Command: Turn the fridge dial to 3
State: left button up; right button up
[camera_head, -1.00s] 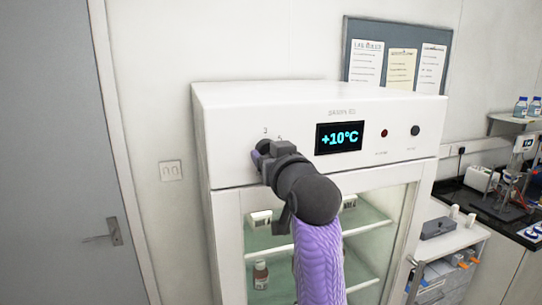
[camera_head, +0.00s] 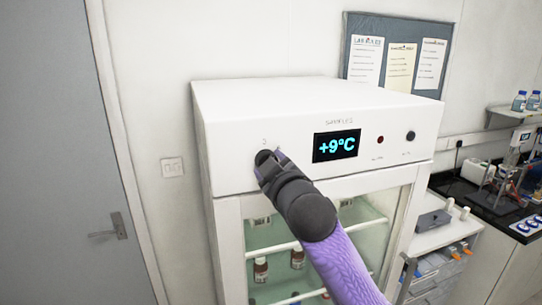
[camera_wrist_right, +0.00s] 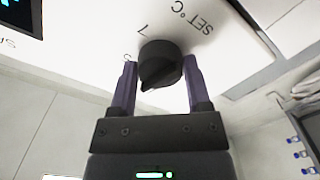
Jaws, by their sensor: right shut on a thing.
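The fridge (camera_head: 235,180) is a white cabinet with a glass door. Its dial (camera_wrist_right: 160,62) is a round black knob with a raised ridge. In the wrist view, "7" and "SET °C" are printed beside it, plus another mark partly hidden near one finger. My right gripper (camera_wrist_right: 159,85) has its two purple fingers on either side of the dial, shut on it. In the head view, my right gripper (camera_head: 268,161) mostly hides the dial, and a small "3" shows just above. The fridge display (camera_head: 337,145) reads +9°C. My left gripper is not in view.
A red light (camera_head: 380,140) and a black round button (camera_head: 410,136) are right of the display. Bottles (camera_head: 261,270) stand behind the glass. A grey door (camera_head: 60,160) is at left; a cluttered bench (camera_head: 480,205) is at right.

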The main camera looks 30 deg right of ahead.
jog(key=shift+n+p, duration=1.2)
jog(key=shift+n, duration=0.7)
jog(key=o, duration=1.3)
jog(key=b+v, duration=0.2)
jog(key=v, duration=0.8)
jog(key=shift+w, duration=0.1)
